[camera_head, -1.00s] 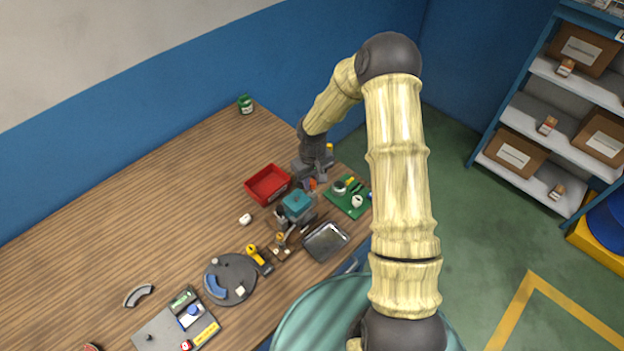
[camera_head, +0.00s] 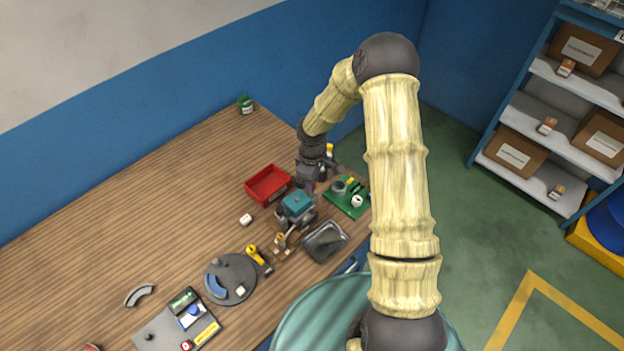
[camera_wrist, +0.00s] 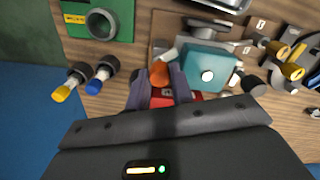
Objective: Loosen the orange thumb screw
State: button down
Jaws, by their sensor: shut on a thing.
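The orange thumb screw (camera_wrist: 158,73) shows in the wrist view between the two fingertips of my gripper (camera_wrist: 160,84), beside the teal-topped device (camera_wrist: 207,68). My fingers are closed on its sides. In the head view the teal-topped device (camera_head: 297,204) stands near the table's front edge, and my gripper (camera_head: 317,186) is low just behind and right of it. There my gripper hides the screw. I cannot tell how far the screw is turned.
A red bin (camera_head: 268,185) stands close left of my gripper, and a green board (camera_head: 348,198) with round parts lies close right. A dark metal tray (camera_head: 325,242) is in front.

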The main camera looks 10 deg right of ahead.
jog(key=n+p, duration=0.1)
jog(key=n, duration=0.4)
jog(key=shift+r+n, duration=0.1)
jog(key=shift+n, duration=0.3)
jog(key=n+p, duration=0.1)
jog(key=n, duration=0.4)
jog(key=shift+w, duration=0.1)
jog(key=c, duration=1.2)
grip_release()
notch_tip(320, 180, up, 17)
jog(key=b, duration=0.2)
jog(key=shift+r+b, duration=0.15)
jog(key=shift+b, duration=0.25)
